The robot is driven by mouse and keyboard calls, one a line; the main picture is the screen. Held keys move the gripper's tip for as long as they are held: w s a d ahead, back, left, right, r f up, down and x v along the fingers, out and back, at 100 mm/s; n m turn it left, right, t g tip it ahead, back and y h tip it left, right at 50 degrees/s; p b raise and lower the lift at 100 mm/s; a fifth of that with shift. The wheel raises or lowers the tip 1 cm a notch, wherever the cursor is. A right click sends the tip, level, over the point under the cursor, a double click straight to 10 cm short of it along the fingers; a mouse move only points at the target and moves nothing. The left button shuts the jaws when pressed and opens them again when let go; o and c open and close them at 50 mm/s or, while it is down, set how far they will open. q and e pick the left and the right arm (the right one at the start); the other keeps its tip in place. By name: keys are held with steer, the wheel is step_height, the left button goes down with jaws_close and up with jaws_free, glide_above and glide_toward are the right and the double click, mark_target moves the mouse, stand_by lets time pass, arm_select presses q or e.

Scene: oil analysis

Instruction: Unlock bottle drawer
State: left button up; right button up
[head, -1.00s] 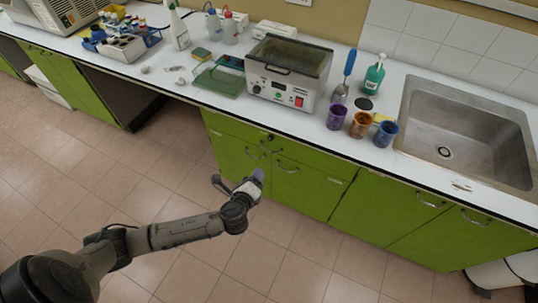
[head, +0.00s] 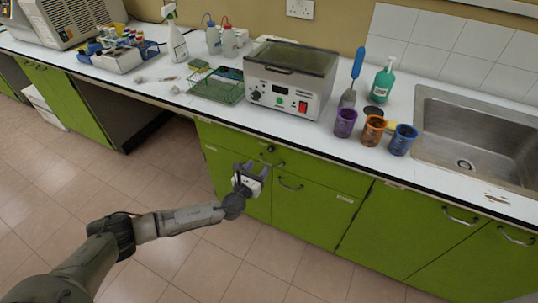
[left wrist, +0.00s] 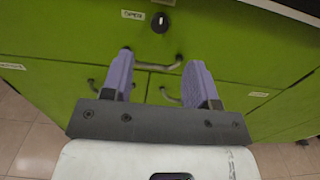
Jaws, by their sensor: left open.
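The green drawer (head: 310,165) sits under the worktop and is shut. Its dark round lock (head: 270,148) is near the top edge; in the left wrist view, the lock (left wrist: 160,22) has a light mark on its face and sits beside a small label (left wrist: 133,14). The drawer's metal handle (left wrist: 157,65) is below the lock. My left gripper (head: 251,168) is open and empty in front of the drawer; its two purple fingers (left wrist: 160,76) point toward the front, with the handle showing between and beyond their tips. The lock lies above the fingertips. My right gripper is not in view.
Green cupboard doors (head: 385,230) with handles lie below and to the right. The white worktop (head: 215,112) overhangs the drawer and carries a heating bath (head: 287,80), cups and bottles. The tiled floor (head: 200,255) in front is clear.

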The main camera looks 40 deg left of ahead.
mark_target(270, 150)
arm_select(q)
steer(key=b+x, duration=0.3)
steer(key=x, duration=0.6)
steer(key=shift+w, duration=0.25)
steer(key=shift+c, duration=0.3)
steer(key=c, duration=0.9)
steer(key=shift+o, duration=0.2)
